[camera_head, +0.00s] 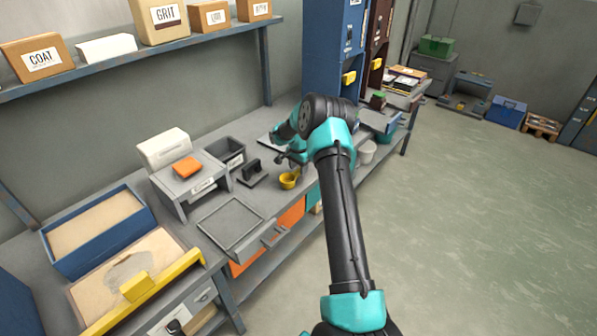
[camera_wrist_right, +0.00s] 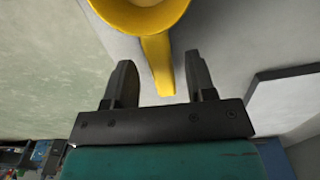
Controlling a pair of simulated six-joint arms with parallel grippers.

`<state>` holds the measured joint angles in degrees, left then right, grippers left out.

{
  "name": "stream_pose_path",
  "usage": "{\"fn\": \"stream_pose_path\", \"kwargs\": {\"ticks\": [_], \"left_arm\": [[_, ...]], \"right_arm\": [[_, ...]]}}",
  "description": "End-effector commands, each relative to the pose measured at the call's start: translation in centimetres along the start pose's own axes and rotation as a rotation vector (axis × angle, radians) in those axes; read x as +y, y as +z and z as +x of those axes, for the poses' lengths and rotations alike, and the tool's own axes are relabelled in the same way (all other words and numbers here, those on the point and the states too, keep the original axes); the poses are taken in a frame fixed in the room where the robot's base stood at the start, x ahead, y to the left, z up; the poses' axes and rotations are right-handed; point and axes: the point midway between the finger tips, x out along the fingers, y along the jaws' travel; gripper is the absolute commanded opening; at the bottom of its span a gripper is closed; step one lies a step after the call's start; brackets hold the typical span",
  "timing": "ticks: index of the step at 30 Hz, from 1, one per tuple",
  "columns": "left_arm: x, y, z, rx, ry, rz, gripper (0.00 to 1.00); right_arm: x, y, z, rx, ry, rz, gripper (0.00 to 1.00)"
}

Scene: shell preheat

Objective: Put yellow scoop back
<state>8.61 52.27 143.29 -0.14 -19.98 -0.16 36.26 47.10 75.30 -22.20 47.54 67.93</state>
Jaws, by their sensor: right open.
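The yellow scoop (camera_head: 288,181) sits on the workbench (camera_head: 259,203), beside a small black stand (camera_head: 252,175). In the right wrist view the scoop's round bowl (camera_wrist_right: 140,12) is at the top, and its handle (camera_wrist_right: 158,65) points down between my fingers. My right gripper (camera_wrist_right: 161,80) is open, with one finger on each side of the handle end and a gap on both sides. In the head view my right gripper (camera_head: 290,158) is near the scoop, partly hidden by my arm. My left gripper is not in view.
A grey tray (camera_head: 232,222), a dark bin (camera_head: 228,153) and a grey box stand with an orange block (camera_head: 186,167) are left of the scoop. A white cup (camera_head: 367,152) stands to the right. A blue sand tray (camera_head: 50,247) is further left. A shelf (camera_head: 150,48) runs above.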

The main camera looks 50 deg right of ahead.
Motion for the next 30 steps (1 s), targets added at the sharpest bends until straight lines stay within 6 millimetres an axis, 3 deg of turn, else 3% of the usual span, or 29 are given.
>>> {"fn": "stream_pose_path", "kwargs": {"ticks": [9,15,20,30], "left_arm": [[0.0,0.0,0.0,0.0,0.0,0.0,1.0],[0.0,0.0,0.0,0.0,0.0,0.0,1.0],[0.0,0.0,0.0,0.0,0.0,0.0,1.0],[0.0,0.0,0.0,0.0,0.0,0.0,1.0]], "right_arm": [[-0.1,0.0,-6.0,0.001,-0.003,0.0,0.51],[0.0,0.0,-9.0,0.001,-0.002,0.0,0.51],[0.0,0.0,-9.9,0.0,-0.001,0.0,0.51],[0.0,0.0,-10.0,0.0,0.0,0.0,0.51]]}}
